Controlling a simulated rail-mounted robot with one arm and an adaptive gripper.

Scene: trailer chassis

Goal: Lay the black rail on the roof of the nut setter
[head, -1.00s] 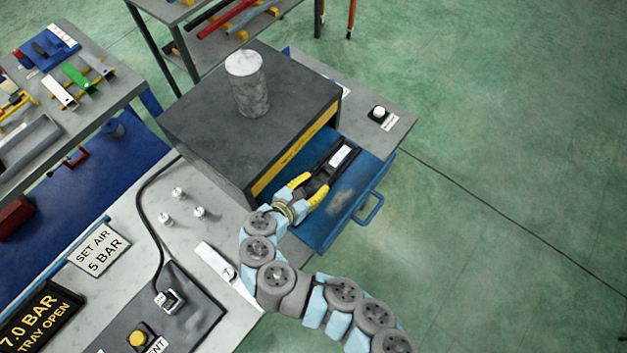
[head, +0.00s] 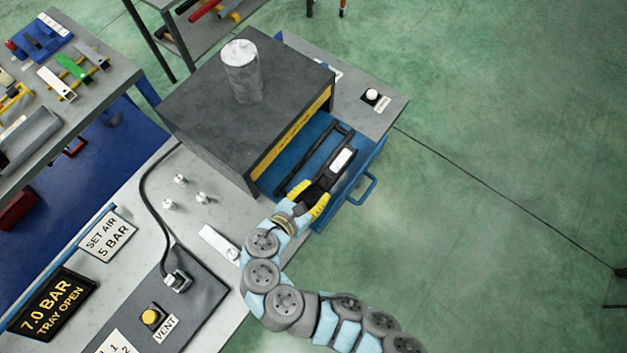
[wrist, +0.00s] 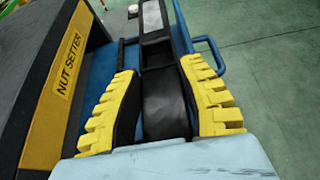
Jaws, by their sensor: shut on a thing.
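The black rail (head: 326,179), with a pale label near its far end, is in my gripper (head: 312,202) at the open blue tray (head: 303,153). In the wrist view the yellow fingers of my gripper (wrist: 165,110) are closed on both sides of the rail (wrist: 166,112). I cannot tell how high the rail is above the tray floor. The nut setter (head: 212,133) is a dark box with a yellow front band, just left of the rail. Its roof (head: 200,95) is flat and carries a mottled grey cylinder (head: 242,72).
A slim black frame (head: 305,165) lies in the tray, left of the rail. The tray has a blue handle (head: 363,188). A sign (head: 52,310) reads 7.0 BAR, TRAY OPEN. Small metal knobs (head: 181,180) stand on the bench. The near part of the roof is clear.

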